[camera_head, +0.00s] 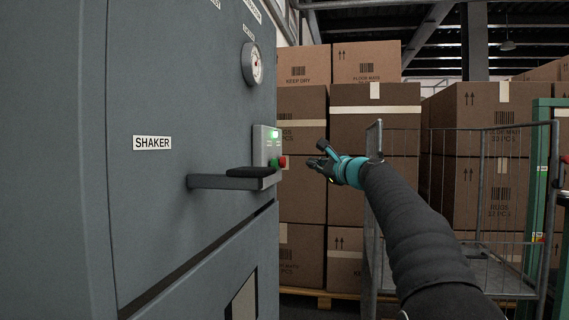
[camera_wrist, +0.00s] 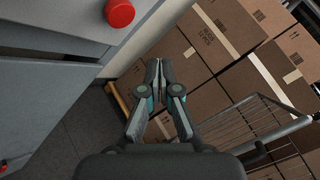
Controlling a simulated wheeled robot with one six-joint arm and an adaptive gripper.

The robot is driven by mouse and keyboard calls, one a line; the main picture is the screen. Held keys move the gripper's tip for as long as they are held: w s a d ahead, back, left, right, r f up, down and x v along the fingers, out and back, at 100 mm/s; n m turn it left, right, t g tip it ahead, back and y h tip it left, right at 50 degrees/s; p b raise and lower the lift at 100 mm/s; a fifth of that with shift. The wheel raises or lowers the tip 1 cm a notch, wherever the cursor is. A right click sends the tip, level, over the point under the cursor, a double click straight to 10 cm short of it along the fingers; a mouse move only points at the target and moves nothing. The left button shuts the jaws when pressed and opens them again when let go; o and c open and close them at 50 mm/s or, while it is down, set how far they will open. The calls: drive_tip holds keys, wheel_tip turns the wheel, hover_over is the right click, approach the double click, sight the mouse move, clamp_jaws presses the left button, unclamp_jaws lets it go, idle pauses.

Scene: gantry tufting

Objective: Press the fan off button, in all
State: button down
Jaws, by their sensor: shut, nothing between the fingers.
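The control box (camera_head: 266,147) is mounted on the side of the grey cabinet marked SHAKER. It has a lit green lamp (camera_head: 273,134) at the top and a red button (camera_head: 282,161) sticking out below. In the wrist view a red button (camera_wrist: 120,12) shows large at the top, left of my fingers. My gripper (camera_head: 316,154) is to the right of the control box, apart from the red button. In the wrist view my gripper (camera_wrist: 156,66) has its fingers together with nothing between them. The writing on the box is too small to read.
A handle bar (camera_head: 222,182) juts from the grey cabinet (camera_head: 190,90) below the control box. Stacked cartons (camera_head: 375,110) stand behind my gripper. A wire cage trolley (camera_head: 489,262) stands at the right, close to my arm. A round gauge (camera_head: 252,64) sits above the box.

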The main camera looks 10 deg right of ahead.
drive_tip(key=shift+w+a+p, duration=0.1)
drive_tip(key=shift+w+a, duration=0.15)
drive_tip(key=shift+a, duration=0.5)
drive_tip(key=shift+w+a+p, duration=0.15)
drive_tip(key=shift+w+a, duration=0.1)
drive_tip(key=shift+a, duration=0.55)
drive_tip(key=shift+w+a+p, duration=0.1)
drive_tip(key=shift+w+a, duration=0.15)
drive_tip(key=shift+a, duration=0.5)
drive_tip(key=shift+a, duration=0.15)
drive_tip(key=shift+w+a, duration=0.1)
drive_tip(key=shift+a, duration=0.15)
drive_tip(key=shift+w+a, duration=0.15)
drive_tip(key=shift+a, duration=0.35)
idle(0.5)
drive_tip(key=shift+d, duration=0.15)
drive_tip(key=shift+s+d, duration=0.25)
drive_tip(key=shift+d, duration=0.5)
drive_tip(key=shift+d, duration=0.1)
drive_tip(key=d, duration=0.1)
drive_tip(key=s+d, duration=0.1)
drive_tip(key=d, duration=0.2)
drive_tip(key=shift+s+d+b, duration=0.3)
drive_tip(key=shift+b, duration=0.05)
